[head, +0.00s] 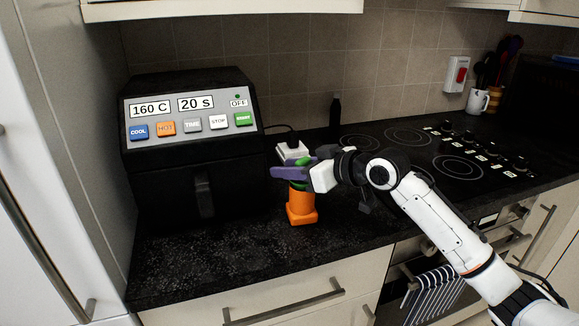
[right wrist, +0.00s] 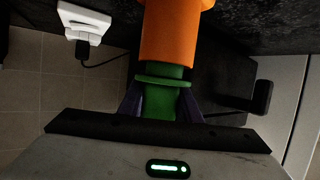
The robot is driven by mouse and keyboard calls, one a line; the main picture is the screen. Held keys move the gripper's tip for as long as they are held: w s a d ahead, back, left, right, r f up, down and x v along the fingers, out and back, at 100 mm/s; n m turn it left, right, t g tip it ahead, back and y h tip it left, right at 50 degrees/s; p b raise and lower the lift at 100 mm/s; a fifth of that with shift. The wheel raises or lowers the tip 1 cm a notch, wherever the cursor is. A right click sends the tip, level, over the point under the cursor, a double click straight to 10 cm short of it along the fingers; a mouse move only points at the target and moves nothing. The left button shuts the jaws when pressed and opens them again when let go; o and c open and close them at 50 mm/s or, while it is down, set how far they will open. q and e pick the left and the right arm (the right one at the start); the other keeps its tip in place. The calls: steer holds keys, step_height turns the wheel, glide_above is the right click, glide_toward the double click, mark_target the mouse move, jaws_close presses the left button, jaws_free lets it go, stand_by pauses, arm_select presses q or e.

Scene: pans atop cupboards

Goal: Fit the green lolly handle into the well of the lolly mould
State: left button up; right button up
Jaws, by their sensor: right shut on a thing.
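The orange lolly mould (head: 301,208) stands upright on the dark worktop in the head view. The green lolly handle (right wrist: 160,103) is between the purple fingers of my right gripper (head: 287,173), which is shut on it just above the mould. In the right wrist view, the mould (right wrist: 173,35) fills the top middle and the handle's narrower end meets its rim, in line with it. I cannot tell how far the handle goes into the well. The fingers hide part of the handle in the head view. My left gripper is not in view.
A black appliance (head: 190,170) with coloured buttons stands left of the mould. A white wall plug (head: 292,150) with a cable is behind it. The hob (head: 440,165) lies to the right. Free worktop (head: 215,255) lies in front, up to its edge.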

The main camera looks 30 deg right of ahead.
steer(key=shift+s+f+b, duration=0.1)
steer(key=shift+f+b, duration=0.25)
steer(key=shift+f, duration=0.45)
steer(key=o, duration=1.1)
steer(key=shift+b+v, duration=0.65)
steer(key=shift+v, duration=4.5)
steer(key=shift+d, duration=0.1)
